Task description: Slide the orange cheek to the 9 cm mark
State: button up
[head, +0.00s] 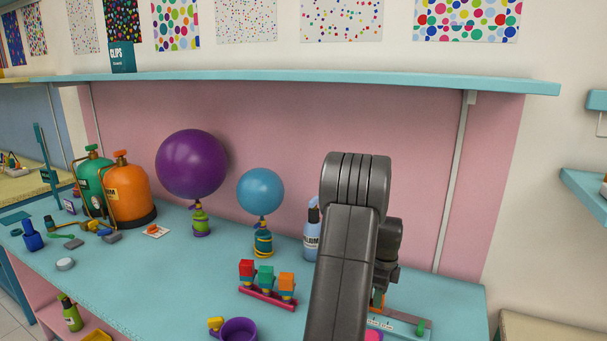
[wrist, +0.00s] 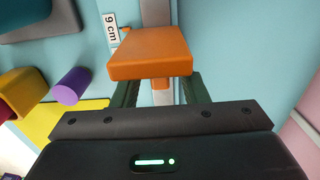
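The orange cheek (wrist: 150,53) is a block at the top middle of the wrist view, on a grey rail (wrist: 156,12). A small orange tip on its left side points at the white "9 cm" label (wrist: 111,28) and lies right beside it. My gripper (wrist: 160,92) has its two dark green fingers at the cheek, one towards each side. The block hides the fingertips, so their contact with it cannot be seen. In the head view a bit of the orange cheek (head: 378,302) shows below my wrist, over the pale scale (head: 395,323). My arm hides much of it.
A magenta rack (head: 267,297) with red, green and orange blocks stands left of my arm. A purple cup (head: 238,330) is at the table's front. A blue bottle (head: 311,240) stands close behind my arm. Purple (head: 191,164) and blue (head: 260,191) balloons stand farther left.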

jog(key=shift+r+p, duration=2.1)
jog(key=shift+r, duration=1.65)
jog(key=shift+r+p, duration=0.5)
jog(key=shift+r, duration=2.2)
jog(key=shift+f, duration=0.1)
notch_tip(320, 180, down, 8)
jog(key=b, duration=0.2)
jog(key=shift+b, duration=0.35)
jog(key=shift+r, duration=0.2)
